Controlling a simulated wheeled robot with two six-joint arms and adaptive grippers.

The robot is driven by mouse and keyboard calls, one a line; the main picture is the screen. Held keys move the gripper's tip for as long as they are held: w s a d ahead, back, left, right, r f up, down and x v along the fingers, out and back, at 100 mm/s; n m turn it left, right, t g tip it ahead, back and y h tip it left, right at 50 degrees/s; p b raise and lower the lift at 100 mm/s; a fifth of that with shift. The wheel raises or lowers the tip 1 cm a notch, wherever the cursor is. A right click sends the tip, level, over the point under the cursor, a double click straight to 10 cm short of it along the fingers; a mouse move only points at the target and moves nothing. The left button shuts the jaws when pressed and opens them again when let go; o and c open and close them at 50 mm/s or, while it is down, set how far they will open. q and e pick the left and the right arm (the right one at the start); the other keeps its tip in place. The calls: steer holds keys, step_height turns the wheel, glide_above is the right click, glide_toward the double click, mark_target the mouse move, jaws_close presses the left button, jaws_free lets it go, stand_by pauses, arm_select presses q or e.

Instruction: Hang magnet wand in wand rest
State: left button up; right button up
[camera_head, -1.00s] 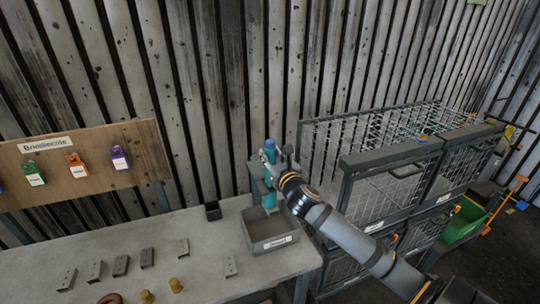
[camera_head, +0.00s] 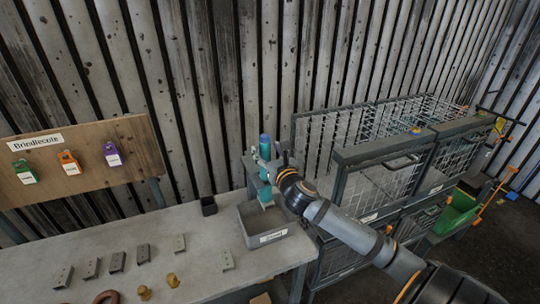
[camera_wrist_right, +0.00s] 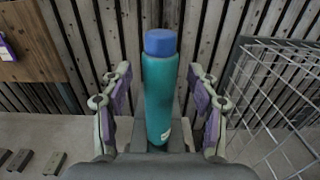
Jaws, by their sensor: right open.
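The magnet wand (camera_head: 265,147) is a teal cylinder with a blue cap, standing about upright above the grey tray at the bench's right end. Its lower part shows below my gripper. In the right wrist view the wand (camera_wrist_right: 159,95) stands between my open fingers, with gaps on both sides. My right gripper (camera_head: 272,165) is open around the wand, reaching in from the right. A grey bracket (camera_head: 252,173) beside the wand looks like the wand rest; my gripper partly hides it, and I cannot tell whether the wand hangs in it. My left gripper is not in view.
The grey labelled tray (camera_head: 266,239) is under the wand, with a small dark cup (camera_head: 208,205) beside it. Metal plates and brass parts lie on the bench (camera_head: 205,262). Wire cages (camera_head: 385,190) stand close on the right. A wooden tag board (camera_head: 85,160) is at left.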

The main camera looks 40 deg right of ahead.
steer(key=v, duration=0.4)
steer(key=shift+s+a+r, duration=0.1)
steer(key=shift+s, duration=0.75)
steer(key=shift+s+a, duration=0.25)
steer(key=shift+s, duration=0.2)
